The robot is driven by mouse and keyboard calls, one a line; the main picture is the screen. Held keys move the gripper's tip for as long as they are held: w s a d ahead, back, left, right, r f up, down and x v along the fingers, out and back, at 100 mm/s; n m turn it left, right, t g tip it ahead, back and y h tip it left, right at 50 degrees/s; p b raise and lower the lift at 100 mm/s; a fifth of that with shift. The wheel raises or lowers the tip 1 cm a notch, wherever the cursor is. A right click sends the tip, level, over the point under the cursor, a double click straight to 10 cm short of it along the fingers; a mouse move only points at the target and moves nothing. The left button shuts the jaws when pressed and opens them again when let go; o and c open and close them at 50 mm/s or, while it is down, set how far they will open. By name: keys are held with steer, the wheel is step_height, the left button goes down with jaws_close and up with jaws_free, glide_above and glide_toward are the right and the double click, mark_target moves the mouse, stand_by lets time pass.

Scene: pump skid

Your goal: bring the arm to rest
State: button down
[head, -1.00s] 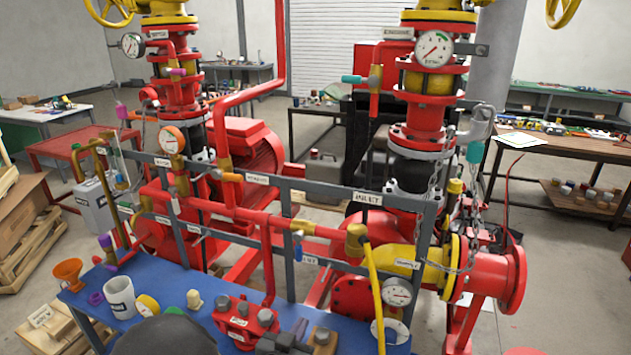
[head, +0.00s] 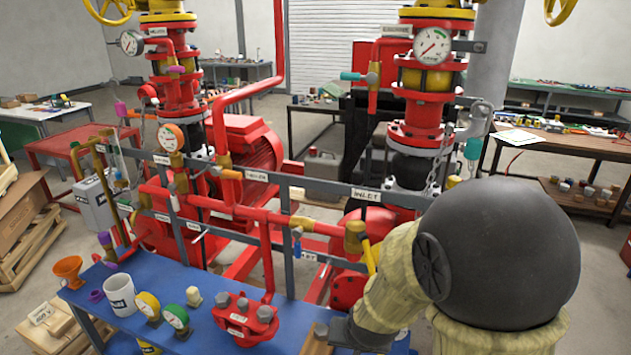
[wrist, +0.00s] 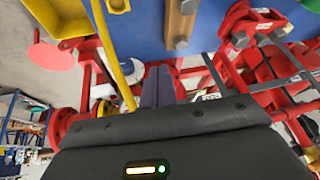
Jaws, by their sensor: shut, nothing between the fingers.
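My arm fills the lower right of the head view, with a large dark rounded joint and a pale, cloth-like covered link. It hides the right end of the blue bench (head: 283,307) and much of the red pump piping behind it. My gripper (wrist: 158,75) shows in the wrist view with its two dark fingers side by side, shut and empty. In the wrist view a yellow pipe (wrist: 112,55) runs just left of the fingers, and the blue bench top is above them. The fingertips cannot be made out in the head view.
The red pump skid (head: 245,165) with its pipes and grey rail stands behind the bench. Floor at left is partly clear.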

steer(key=s+d+r+n+g, duration=0.1)
steer(key=s+d+r+g, duration=0.1)
steer(key=s+d, duration=0.5)
steer(key=shift+s+d+r+n+g+h, duration=0.3)
steer(key=shift+s+r+n+g, duration=0.1)
steer(key=shift+s+r, duration=0.25)
steer(key=shift+w+r, duration=0.1)
